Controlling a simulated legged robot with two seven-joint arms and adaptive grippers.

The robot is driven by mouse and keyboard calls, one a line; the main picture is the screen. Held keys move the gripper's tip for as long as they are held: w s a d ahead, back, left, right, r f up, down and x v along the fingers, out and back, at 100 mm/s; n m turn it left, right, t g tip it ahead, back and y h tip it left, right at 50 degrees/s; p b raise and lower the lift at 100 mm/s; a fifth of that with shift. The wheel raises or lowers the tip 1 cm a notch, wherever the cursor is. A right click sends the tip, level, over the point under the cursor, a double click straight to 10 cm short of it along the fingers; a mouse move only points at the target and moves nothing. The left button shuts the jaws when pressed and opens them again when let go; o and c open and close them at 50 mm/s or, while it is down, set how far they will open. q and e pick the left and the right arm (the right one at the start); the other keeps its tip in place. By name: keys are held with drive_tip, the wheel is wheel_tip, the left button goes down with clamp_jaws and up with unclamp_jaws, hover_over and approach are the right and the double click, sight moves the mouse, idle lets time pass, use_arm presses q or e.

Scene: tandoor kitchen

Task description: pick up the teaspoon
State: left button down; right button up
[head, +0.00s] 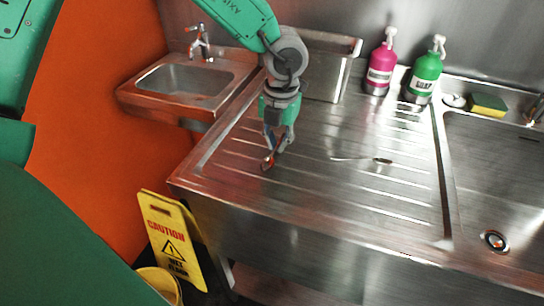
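The teaspoon (381,161) lies on the ribbed steel drainboard (330,205), right of its middle. Its bowl is at the right and its thin handle points left. It blends with the shiny metal. My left gripper (276,157) hangs over the drainboard to the left of the teaspoon, fingers pointing down. Its fingers look apart, with nothing clearly seen between them. It is well clear of the teaspoon. My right gripper is not in view.
A pink bottle (381,68) and a green bottle (424,78) stand behind the teaspoon. A steel container (325,78) stands behind my gripper. A sink basin (490,170) with a sponge (488,104) behind it is at right. A yellow caution sign (170,240) stands on the floor.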

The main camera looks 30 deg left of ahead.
sight(277, 146)
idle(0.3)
use_arm(q)
wheel_tip(277, 146, up, 10)
drive_tip(key=p, duration=0.1)
idle(0.3)
idle(0.8)
